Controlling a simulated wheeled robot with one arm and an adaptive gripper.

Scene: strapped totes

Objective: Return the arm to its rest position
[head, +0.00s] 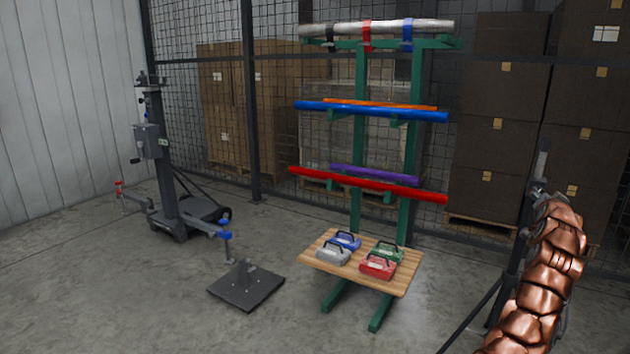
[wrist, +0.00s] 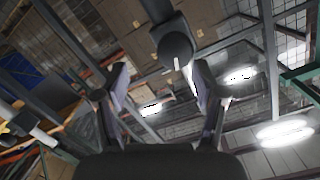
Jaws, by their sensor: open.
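My gripper (wrist: 160,80) shows in the wrist view with its two dark fingers spread apart and nothing between them. It points upward, with ceiling lights and wire fencing beyond it. A dark cylinder with a thin light rod (wrist: 176,48) shows behind the fingertips; I cannot tell what it is. In the head view my gripper is not visible. A copper-coloured segmented length (head: 545,275) rises at the right edge, with a thin dark upright beside it; I cannot tell how it joins my arm.
A green rack (head: 360,150) holds coloured tubes, with a strapped pale roll (head: 380,28) on top. A low wooden shelf (head: 315,255) carries several small cases. A lifting stand (head: 165,170) and a black floor plate (head: 245,290) stand left. Boxes (head: 500,90) are stacked behind the fence. The front floor is clear.

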